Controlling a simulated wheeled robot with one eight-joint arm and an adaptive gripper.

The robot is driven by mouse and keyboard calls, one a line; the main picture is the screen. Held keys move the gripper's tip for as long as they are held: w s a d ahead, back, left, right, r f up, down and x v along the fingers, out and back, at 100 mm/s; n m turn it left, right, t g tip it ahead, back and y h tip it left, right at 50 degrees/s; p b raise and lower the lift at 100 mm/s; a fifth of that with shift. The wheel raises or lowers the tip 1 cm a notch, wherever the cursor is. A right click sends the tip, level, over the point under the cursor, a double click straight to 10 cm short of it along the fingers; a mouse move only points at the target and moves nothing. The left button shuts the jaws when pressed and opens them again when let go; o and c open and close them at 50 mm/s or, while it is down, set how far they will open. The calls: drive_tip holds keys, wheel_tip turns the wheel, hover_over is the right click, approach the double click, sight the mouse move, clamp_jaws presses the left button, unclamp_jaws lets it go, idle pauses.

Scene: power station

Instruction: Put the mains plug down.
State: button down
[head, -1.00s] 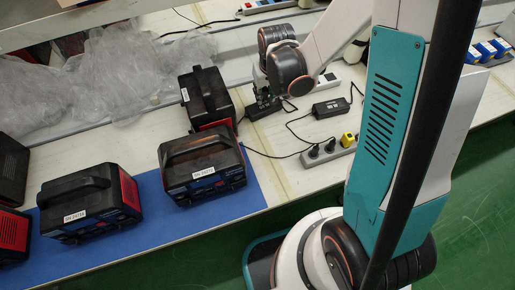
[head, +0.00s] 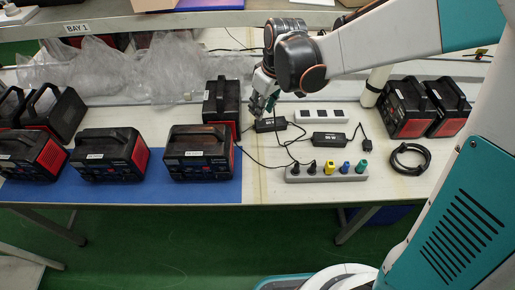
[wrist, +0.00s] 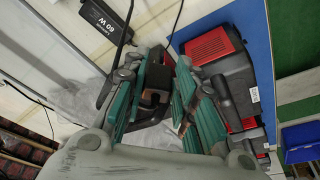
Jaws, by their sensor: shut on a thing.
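My gripper (head: 260,108) is low over the bench in the head view, just right of a black power station (head: 221,103). In the wrist view its teal fingers (wrist: 168,92) are closed around a dark block, which I take to be the mains plug (wrist: 154,88). The fingers hide part of it. In the head view the plug is too small and covered to make out. A black adapter (head: 270,125) lies on the bench just below and right of the gripper.
A second adapter (head: 329,139), a grey power strip (head: 326,172) with several plugs, a white socket strip (head: 321,116) and a coiled cable (head: 410,158) lie to the right. Power stations stand on a blue mat (head: 218,190) at left. Plastic wrap (head: 135,75) lies behind.

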drive_tip(key=s+d+b+x, duration=0.1)
drive_tip(key=b+x, duration=0.1)
drive_tip(key=x, duration=0.4)
drive_tip(key=s+b+x, duration=0.1)
drive_tip(key=b+x, duration=0.2)
drive_tip(key=x, duration=0.3)
drive_tip(key=s+d+f+b+x, duration=0.1)
drive_tip(key=b+x, duration=0.1)
drive_tip(key=x, duration=0.5)
drive_tip(key=shift+s+d, duration=0.15)
drive_tip(key=shift+d, duration=0.15)
drive_tip(key=shift+f+b, duration=0.45)
drive_tip(key=shift+b, duration=0.2)
drive_tip(key=c, duration=1.3)
unclamp_jaws()
drive_tip(key=shift+r, duration=0.1)
